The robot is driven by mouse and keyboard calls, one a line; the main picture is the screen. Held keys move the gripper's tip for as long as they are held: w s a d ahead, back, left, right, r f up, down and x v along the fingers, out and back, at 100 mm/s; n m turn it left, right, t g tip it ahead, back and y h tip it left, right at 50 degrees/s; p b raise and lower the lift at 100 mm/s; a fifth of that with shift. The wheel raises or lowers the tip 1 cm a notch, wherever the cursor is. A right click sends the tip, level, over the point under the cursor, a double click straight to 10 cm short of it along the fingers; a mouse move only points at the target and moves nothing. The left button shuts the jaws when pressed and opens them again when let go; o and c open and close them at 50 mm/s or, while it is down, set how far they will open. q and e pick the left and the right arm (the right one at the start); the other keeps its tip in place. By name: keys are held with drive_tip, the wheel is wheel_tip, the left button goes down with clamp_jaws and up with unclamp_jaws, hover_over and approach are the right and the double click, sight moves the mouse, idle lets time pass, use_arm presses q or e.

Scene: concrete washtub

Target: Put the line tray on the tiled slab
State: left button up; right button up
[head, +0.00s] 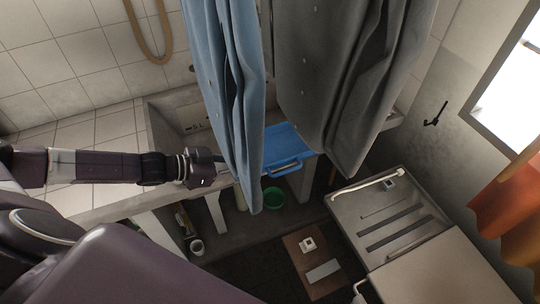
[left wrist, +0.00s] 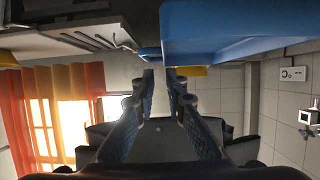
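The blue line tray (head: 288,141) sits partly behind hanging cloths, its front handle (head: 284,168) facing me. In the left wrist view the tray (left wrist: 225,35) fills the upper right, with a small blue part of it, likely the handle (left wrist: 150,53), by the fingertips. My left gripper (left wrist: 160,74) has its two fingers apart with a gap between them, close to that part; contact is unclear. In the head view the blue cloth hides its fingers. A light tiled surface (head: 90,135), likely the tiled slab, lies at the left, bare where visible. My right gripper is out of view.
A blue cloth (head: 228,90) and a grey cloth (head: 335,70) hang in front of the concrete tub (head: 160,115). A green basin (head: 273,196) is below. A metal unit (head: 390,220) stands at right. A hose (head: 150,40) hangs on the wall.

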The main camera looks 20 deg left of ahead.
sight(282, 161)
use_arm(q)
drive_tip(key=shift+s+a+f+b, duration=0.15)
drive_tip(key=shift+a+f+b, duration=0.05)
drive_tip(key=shift+a+b, duration=0.35)
drive_tip(key=p+x, duration=0.1)
drive_tip(key=x, duration=0.5)
drive_tip(key=shift+w+d+f, duration=0.15)
drive_tip(key=shift+w+d, duration=0.05)
drive_tip(key=shift+w, duration=0.05)
drive_tip(key=x, duration=0.3)
drive_tip(key=p+x, duration=0.1)
drive_tip(key=shift+w+d, duration=0.25)
drive_tip(key=shift+w, duration=0.05)
drive_tip(key=shift+w+d+f, duration=0.1)
drive_tip(key=shift+w+d, duration=0.1)
drive_tip(key=shift+w, duration=0.05)
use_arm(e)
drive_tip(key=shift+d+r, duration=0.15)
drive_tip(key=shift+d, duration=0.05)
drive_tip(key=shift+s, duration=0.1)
use_arm(q)
clamp_jaws()
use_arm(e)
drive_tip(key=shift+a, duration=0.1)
